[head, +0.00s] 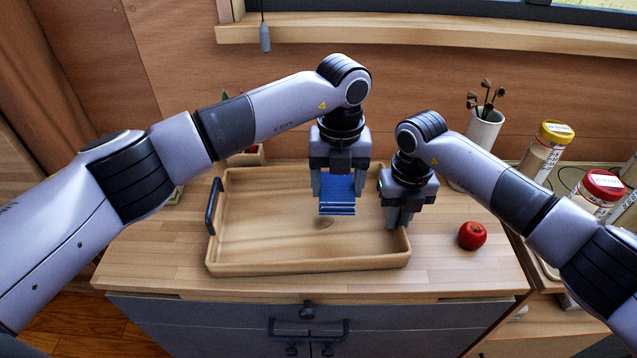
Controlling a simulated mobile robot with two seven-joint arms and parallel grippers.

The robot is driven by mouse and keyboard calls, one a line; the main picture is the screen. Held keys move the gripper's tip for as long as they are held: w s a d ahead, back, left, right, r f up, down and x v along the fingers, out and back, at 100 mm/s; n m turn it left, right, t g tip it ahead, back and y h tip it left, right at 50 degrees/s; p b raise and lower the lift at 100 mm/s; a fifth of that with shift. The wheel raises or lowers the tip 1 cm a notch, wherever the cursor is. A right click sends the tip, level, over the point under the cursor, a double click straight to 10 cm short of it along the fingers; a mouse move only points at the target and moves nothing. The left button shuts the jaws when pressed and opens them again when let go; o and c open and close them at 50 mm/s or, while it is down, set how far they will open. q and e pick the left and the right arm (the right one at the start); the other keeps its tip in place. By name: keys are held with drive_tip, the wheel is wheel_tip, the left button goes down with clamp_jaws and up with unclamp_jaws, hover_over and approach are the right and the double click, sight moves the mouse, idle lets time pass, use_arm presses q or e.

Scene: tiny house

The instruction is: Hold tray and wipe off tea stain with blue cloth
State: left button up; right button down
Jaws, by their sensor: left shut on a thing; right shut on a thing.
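The wooden tray (270,262) lies on the wooden counter, with a black handle (213,206) on its left side. My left gripper (338,190) is over the right half of the tray, shut on the folded blue cloth (338,197). The cloth hangs just above or at the tray floor; I cannot tell if it touches. A faint brownish tea stain (323,222) shows on the tray floor just below the cloth. My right gripper (397,215) is at the tray's right side, shut on that side of the tray. The tray's right handle is hidden behind it.
A red tomato-like fruit (472,235) sits on the counter (460,275) right of the tray. A white cup with dried stems (480,140) and lidded jars (547,148) stand at the back right. A small wooden box (247,157) is behind the tray. The counter's front edge is clear.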

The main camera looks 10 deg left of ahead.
use_arm(q)
hover_over(333, 225)
drive_tip(key=shift+w+d+f, duration=0.1)
drive_tip(key=shift+d+f, duration=0.05)
drive_tip(key=shift+f, duration=3.25)
drive_tip(key=shift+a+f, duration=0.5)
drive_tip(key=shift+f, duration=0.05)
drive_tip(key=shift+s+a+f, duration=0.1)
drive_tip(key=shift+s+a, duration=0.1)
drive_tip(key=shift+a, duration=0.45)
drive_tip(key=shift+s+a, duration=0.2)
drive_tip(key=shift+a, duration=0.45)
drive_tip(key=d, duration=0.3)
drive_tip(key=shift+w+d, duration=0.1)
drive_tip(key=shift+w, duration=0.25)
drive_tip(key=shift+w+d, duration=0.1)
drive_tip(key=shift+d, duration=0.15)
drive_tip(key=shift+r, duration=4.1)
use_arm(e)
drive_tip(key=c, duration=1)
unclamp_jaws()
